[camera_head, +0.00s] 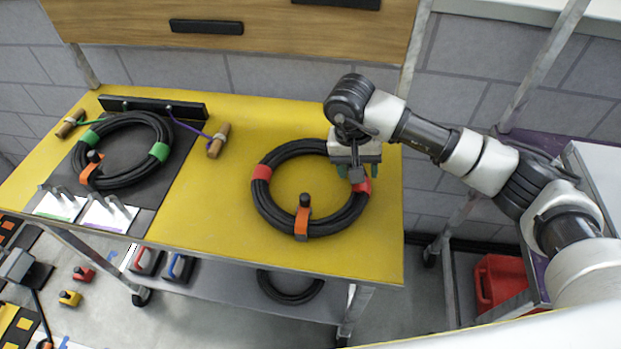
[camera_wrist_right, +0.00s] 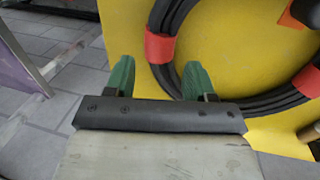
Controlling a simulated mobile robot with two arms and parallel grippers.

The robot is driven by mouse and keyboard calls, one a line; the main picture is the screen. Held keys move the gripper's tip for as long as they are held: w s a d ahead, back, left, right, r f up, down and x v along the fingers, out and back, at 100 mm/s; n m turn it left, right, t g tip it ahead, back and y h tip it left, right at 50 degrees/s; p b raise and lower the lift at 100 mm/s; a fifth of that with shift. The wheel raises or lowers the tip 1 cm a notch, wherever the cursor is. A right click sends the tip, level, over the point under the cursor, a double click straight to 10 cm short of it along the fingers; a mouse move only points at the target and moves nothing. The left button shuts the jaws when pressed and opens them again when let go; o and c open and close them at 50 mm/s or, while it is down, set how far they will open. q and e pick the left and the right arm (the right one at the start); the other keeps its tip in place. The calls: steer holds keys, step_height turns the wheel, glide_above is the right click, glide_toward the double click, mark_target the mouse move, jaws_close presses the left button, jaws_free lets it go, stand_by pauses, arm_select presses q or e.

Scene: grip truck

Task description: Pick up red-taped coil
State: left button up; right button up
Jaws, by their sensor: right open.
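The red-taped coil (camera_head: 265,207) is a black cable ring lying flat on the yellow table, with red tape on its left and right sides and an orange strap at its front. My right gripper (camera_head: 357,172) is open and empty over the coil's right side, by the red tape (camera_head: 362,185). In the right wrist view, the green fingers (camera_wrist_right: 158,78) are apart. I cannot tell the height gap. My left gripper is not in view.
A green-taped coil (camera_head: 128,183) lies on a dark mat at the left of the yellow table (camera_head: 220,225), near a black bar and wooden-handled cords. A wooden drawer unit (camera_head: 270,30) hangs behind. Another black coil (camera_head: 290,290) is on the lower shelf.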

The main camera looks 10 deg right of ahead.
steer(key=shift+w+d+f+p, duration=0.15)
steer(key=shift+f+p, duration=0.15)
steer(key=shift+f, duration=0.75)
steer(key=shift+d+f+p, duration=0.2)
steer(key=shift+f+p, duration=0.05)
steer(key=shift+f, duration=0.75)
steer(key=shift+w+d+f+p, duration=0.15)
steer(key=shift+f+p, duration=0.15)
steer(key=shift+f, duration=0.75)
steer(key=shift+s, duration=0.1)
jaws_close()
steer(key=shift+a+r, duration=0.1)
steer(key=shift+r, duration=0.1)
